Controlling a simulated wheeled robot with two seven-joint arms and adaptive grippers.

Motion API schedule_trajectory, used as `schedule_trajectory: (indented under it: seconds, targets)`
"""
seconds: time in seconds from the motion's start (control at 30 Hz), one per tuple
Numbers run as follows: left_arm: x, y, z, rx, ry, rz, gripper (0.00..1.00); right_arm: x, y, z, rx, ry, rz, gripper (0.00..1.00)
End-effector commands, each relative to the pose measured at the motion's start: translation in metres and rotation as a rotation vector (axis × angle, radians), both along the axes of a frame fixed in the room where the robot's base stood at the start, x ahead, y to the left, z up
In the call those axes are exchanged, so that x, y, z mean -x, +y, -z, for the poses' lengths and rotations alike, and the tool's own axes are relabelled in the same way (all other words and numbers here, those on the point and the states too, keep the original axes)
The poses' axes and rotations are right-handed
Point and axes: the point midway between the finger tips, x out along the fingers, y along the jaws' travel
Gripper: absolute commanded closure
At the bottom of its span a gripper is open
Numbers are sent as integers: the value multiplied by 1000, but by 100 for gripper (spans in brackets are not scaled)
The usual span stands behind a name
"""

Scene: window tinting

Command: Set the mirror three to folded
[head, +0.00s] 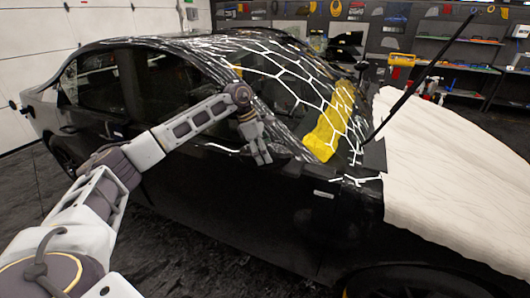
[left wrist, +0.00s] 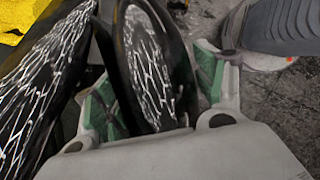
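The mirror (head: 281,153) is the dark side mirror on the near flank of the black car, at the base of the windshield. In the left wrist view the mirror (left wrist: 150,75) shows its oval glass with white web-like reflections, standing out from the car. My left gripper (head: 258,158) reaches down at the mirror. In the left wrist view its green-padded fingers (left wrist: 158,88) are spread, one on each side of the mirror. The mirror's edge is close to the right finger; I cannot tell whether they touch. The mirror's base is partly hidden. My right gripper is not in view.
The black car (head: 240,205) fills the middle. A yellow sheet (head: 328,125) lies on its windshield, and a pale cover (head: 450,170) lies over its hood. A long dark wiper arm (head: 415,85) stands up from the windshield. Shelves with tools line the back wall.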

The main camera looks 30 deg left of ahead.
Motion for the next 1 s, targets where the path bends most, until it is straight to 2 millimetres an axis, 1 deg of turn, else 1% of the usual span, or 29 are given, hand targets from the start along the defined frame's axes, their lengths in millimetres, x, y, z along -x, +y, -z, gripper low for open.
schedule_trajectory:
  seconds: [0.03, 0.07, 0.1, 0.57, 0.77, 1.0]
  targets:
    - [1, 0, 3, -1, 5, 1, 21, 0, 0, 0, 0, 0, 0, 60]
    - [1, 0, 3, -1, 5, 0, 18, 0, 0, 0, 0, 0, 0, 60]
    - [0, 0, 3, -1, 4, -1, 16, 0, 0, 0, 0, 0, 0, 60]
    - [0, 1, -4, 2, -1, -4, 16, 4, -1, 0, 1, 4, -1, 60]
    - [2, 7, -19, 1, -2, -5, 16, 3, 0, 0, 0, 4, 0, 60]
    - [7, 19, -50, 1, -3, -5, 16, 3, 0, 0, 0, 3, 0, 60]
